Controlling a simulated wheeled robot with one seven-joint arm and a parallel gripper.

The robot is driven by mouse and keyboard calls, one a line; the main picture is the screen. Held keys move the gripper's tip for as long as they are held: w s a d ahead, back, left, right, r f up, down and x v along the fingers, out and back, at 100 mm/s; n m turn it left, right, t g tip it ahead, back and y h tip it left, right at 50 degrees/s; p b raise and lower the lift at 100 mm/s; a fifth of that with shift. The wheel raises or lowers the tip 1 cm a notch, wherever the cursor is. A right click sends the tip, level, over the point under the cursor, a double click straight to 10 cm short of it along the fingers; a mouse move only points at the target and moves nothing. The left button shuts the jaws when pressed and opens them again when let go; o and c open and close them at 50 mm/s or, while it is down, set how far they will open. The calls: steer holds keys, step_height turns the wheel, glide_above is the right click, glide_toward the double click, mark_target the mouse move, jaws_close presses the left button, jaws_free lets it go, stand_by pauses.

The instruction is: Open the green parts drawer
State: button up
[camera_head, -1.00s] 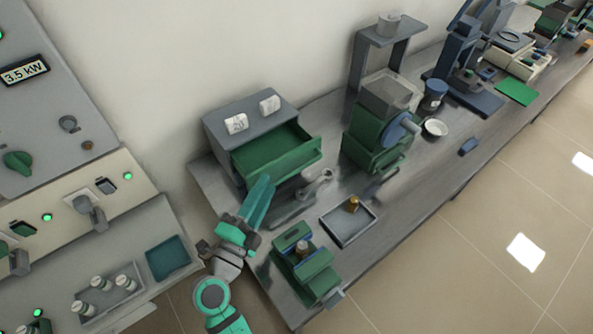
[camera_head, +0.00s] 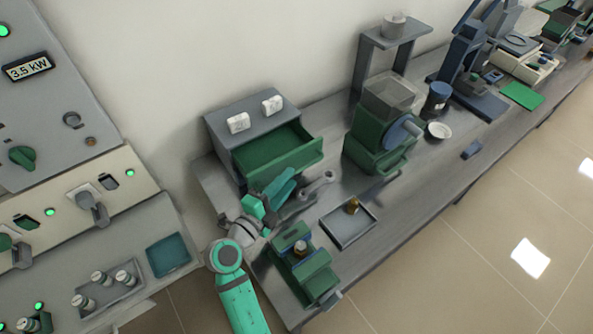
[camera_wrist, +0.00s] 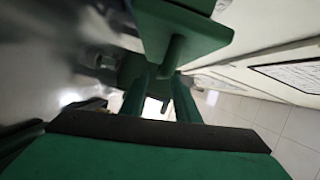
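The green parts drawer (camera_head: 279,152) stands pulled out of its grey cabinet (camera_head: 236,108), its green inside visible from above. My gripper (camera_head: 284,184) is low in front of the drawer's front panel, near its lower left part in the head view. My gripper partly covers the area below the front panel, and I see no handle there. In the wrist view, green finger-like parts (camera_wrist: 160,95) lie beneath a green plate with a short stem (camera_wrist: 185,28). I cannot tell whether the fingers touch the drawer or how far apart they are.
A grey tray (camera_head: 348,222) with a small brass part and a green fixture (camera_head: 304,270) stand close to my gripper at the bench front. A green machine with a clear hopper (camera_head: 384,130) stands right of the drawer. A grey wrench-like tool (camera_head: 318,186) lies between them.

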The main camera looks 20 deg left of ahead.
steer(key=shift+x, duration=2.45)
jaws_close()
